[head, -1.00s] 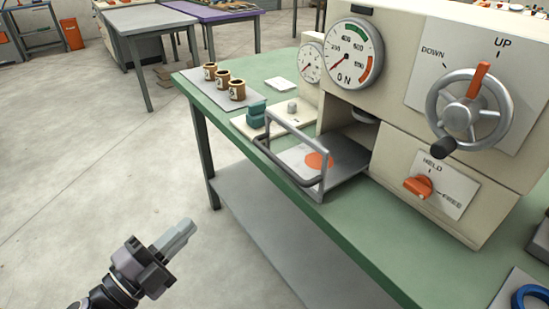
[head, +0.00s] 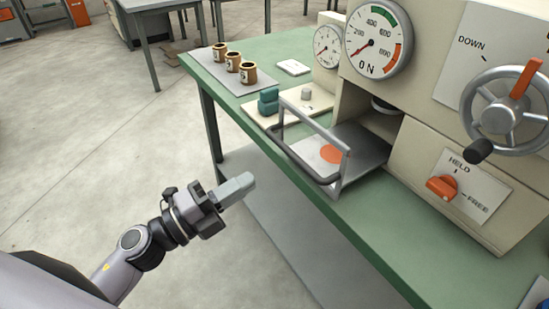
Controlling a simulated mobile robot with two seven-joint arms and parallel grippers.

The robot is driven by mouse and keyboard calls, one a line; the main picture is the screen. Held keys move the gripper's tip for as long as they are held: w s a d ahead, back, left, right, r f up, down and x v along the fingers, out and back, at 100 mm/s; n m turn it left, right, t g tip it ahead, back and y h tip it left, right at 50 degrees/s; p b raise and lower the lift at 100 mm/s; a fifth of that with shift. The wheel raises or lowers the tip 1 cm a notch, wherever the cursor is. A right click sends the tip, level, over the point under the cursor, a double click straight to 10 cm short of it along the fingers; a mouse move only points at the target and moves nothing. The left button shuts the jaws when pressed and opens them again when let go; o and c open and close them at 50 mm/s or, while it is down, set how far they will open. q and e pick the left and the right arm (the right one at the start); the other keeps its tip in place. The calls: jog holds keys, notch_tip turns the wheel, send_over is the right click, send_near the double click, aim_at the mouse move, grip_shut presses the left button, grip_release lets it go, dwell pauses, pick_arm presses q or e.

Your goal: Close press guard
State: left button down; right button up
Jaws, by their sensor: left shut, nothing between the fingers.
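The press (head: 430,125) stands on a green bench, with dials, a handwheel and a HELD/FREE knob. Its guard, a grey bar frame (head: 312,128), stands at the front of the press bed (head: 365,145), with a dark lower bar (head: 300,168) reaching out over the bench edge. The press opening behind it is uncovered, and an orange disc (head: 333,153) shows on the bed. My left gripper (head: 246,184) is shut and empty, in front of the bench edge, to the lower left of the guard and apart from it. My right gripper is out of view.
The green bench (head: 385,240) has a grey shelf (head: 280,240) below. Several brown cups (head: 233,62) on a grey mat and a teal block (head: 268,100) on a pale plate sit left of the guard. The orange-pointer knob (head: 443,188) is right of it. Floor on the left is clear.

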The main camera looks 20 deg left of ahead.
pick_arm(q)
jog(key=p, duration=0.2)
send_near(306, 151)
notch_tip(306, 151, up, 2)
jog(key=shift+x, duration=1.25)
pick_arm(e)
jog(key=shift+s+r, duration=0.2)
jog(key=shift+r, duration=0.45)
pick_arm(q)
jog(key=shift+f, duration=0.1)
jog(key=x, duration=0.3)
jog(key=f+x, duration=0.1)
jog(key=x, duration=0.5)
jog(key=shift+w+d+f, duration=0.25)
jog(key=shift+w+f, duration=0.05)
jog(key=shift+f, duration=0.05)
jog(key=x, duration=0.3)
jog(key=f+x, duration=0.1)
jog(key=x, duration=0.1)
jog(key=shift+w+d+b, duration=0.2)
jog(key=shift+w+b, duration=0.05)
jog(key=shift+b, duration=0.15)
jog(key=shift+w+d, duration=0.2)
jog(key=shift+w, duration=0.1)
jog(key=shift+r, duration=0.2)
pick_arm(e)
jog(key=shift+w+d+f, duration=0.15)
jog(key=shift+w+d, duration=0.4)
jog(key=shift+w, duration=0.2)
